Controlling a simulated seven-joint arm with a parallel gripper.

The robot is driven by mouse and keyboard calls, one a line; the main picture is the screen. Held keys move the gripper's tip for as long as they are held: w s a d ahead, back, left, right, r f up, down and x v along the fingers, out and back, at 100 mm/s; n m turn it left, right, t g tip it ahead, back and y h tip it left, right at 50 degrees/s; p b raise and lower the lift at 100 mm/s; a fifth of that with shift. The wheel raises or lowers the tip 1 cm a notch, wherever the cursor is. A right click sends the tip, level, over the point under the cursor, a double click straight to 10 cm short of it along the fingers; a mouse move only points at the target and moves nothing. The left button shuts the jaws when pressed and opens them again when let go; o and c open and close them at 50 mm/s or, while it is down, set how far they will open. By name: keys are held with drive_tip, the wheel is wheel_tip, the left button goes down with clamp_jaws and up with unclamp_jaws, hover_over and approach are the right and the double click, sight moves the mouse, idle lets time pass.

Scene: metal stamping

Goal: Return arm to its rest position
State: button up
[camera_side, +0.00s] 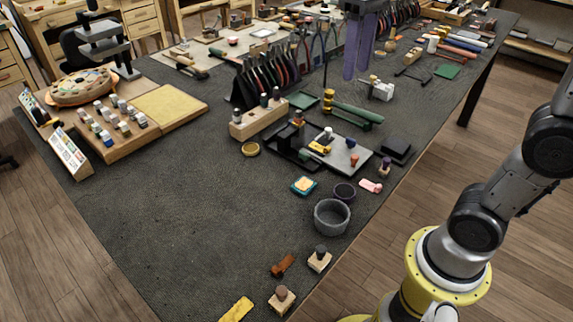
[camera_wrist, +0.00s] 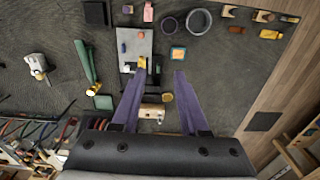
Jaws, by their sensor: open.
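My gripper (camera_side: 357,73) hangs from the top edge of the side view, its two long purple fingers pointing down over the workbench. In the wrist view my gripper (camera_wrist: 160,73) has its fingers apart with nothing between the tips. The fingers look well above the dark bench top (camera_side: 180,215). Most of the arm between the base and the gripper is outside the side view.
Below are a metal plate with small tools (camera_side: 345,158), a wooden stamp block (camera_side: 258,118), a green-handled tool (camera_side: 352,112) and a grey bowl (camera_side: 331,217). A rack of pliers (camera_side: 262,80) stands behind. The bench's front left is clear.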

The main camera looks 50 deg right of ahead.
drive_tip(key=s+f+t, duration=0.5)
drive_tip(key=s+f, duration=0.6)
drive_tip(key=f, duration=0.1)
drive_tip(key=shift+d, duration=0.1)
